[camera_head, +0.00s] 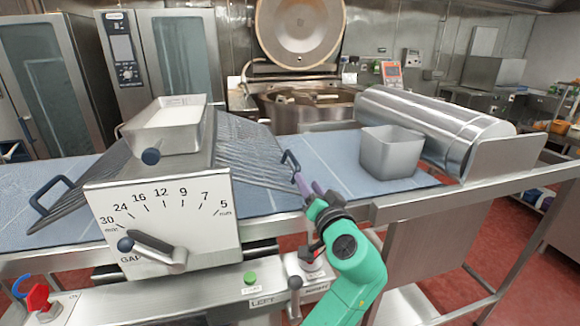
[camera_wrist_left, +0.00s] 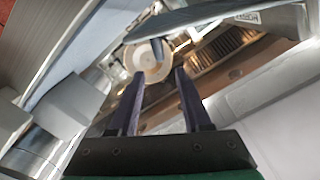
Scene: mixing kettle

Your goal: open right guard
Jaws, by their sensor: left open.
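The right guard (camera_head: 240,150) is a grey wire grid on the right side of the sheeter. It slopes down from the machine's body toward the blue belt. Its dark blue handle (camera_head: 290,163) is at its lower right end. My left gripper (camera_head: 303,184) is just below and right of this handle, with its dark fingers pointing up toward it. In the left wrist view the two fingers (camera_wrist_left: 160,75) are spread, with nothing held between them. I cannot tell whether a finger touches the handle. My right gripper is in neither view.
The left guard (camera_head: 85,185) with its own handle lies on the other side. The gap dial panel (camera_head: 165,215) faces me. A steel bin (camera_head: 391,152) and a large roller (camera_head: 435,122) stand on the right belt. A control bar with a green button (camera_head: 250,278) runs below.

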